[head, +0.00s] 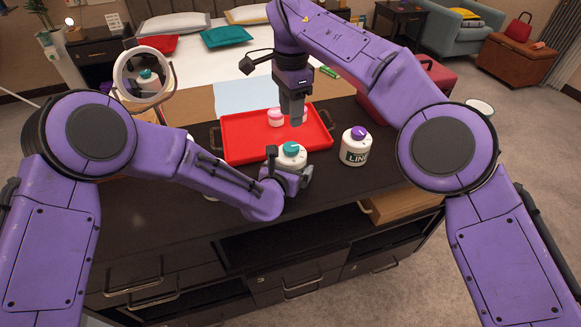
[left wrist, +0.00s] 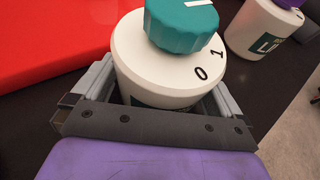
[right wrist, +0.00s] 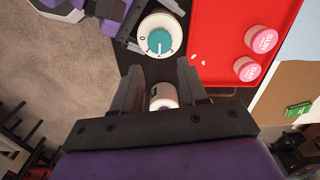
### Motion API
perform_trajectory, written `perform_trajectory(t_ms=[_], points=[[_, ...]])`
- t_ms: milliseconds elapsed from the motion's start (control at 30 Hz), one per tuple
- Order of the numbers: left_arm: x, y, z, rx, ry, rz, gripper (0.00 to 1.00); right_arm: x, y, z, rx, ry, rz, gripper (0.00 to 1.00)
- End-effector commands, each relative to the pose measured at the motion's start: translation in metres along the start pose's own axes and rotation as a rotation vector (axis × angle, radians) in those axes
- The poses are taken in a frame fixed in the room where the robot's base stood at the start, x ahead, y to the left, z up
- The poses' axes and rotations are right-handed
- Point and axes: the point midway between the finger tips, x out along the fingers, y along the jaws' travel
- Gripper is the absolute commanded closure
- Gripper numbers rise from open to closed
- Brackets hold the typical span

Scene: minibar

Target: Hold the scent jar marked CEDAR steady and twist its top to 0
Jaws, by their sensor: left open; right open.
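A white jar with a teal ribbed top (head: 291,148) stands at the tray's front edge; its name label is hidden. In the left wrist view its white body (left wrist: 165,75) shows 0 and 1 on the shoulder, and the teal top (left wrist: 182,25) has a white mark. My left gripper (head: 289,172) is open, with its jaws on either side of the jar's body; contact cannot be told. My right gripper (head: 293,115) is open, pointing down above the tray. In the right wrist view the teal-topped jar (right wrist: 173,22) lies beyond its fingertips.
A purple-topped jar marked LIN… (head: 356,150) stands to the right; a white jar (right wrist: 163,90) shows between my right fingers. A red tray (head: 240,150) holds pink-lidded pots (right wrist: 262,38). A round mirror (head: 143,98) stands left, a red case (head: 385,105) right.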

Motion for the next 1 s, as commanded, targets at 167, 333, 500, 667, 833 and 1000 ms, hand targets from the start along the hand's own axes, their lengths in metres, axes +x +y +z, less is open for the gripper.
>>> perform_trajectory(t_ms=[167, 333, 500, 667, 833, 1000], points=[[0.004, 0.0, 0.0, 0.0, 0.001, -0.001, 0.0, 0.0, 0.0, 0.0, 0.0, 0.0, 0.0, 0.57], [0.004, 0.0, 0.0, 0.0, 0.001, 0.0, 0.13, 0.0, 0.0, 0.0, 0.0, 0.0, 0.0, 0.57], [0.004, 0.0, 0.0, 0.0, 0.0, 0.0, 0.45, 0.0, 0.0, 0.0, 0.002, 0.0, 0.0, 0.48], [0.004, 0.0, 0.0, 0.0, 0.0, 0.0, 0.45, -0.01, -0.001, 0.002, 0.214, 0.002, -0.002, 0.31], [0.004, 0.0, 0.0, 0.0, 0.0, 0.0, 0.45, -0.017, -0.001, 0.002, 0.456, 0.0, 0.0, 0.31], [0.004, 0.0, 0.0, 0.0, 0.0, 0.0, 0.45, 0.005, 0.0, 0.001, 0.47, 0.002, 0.005, 0.31]])
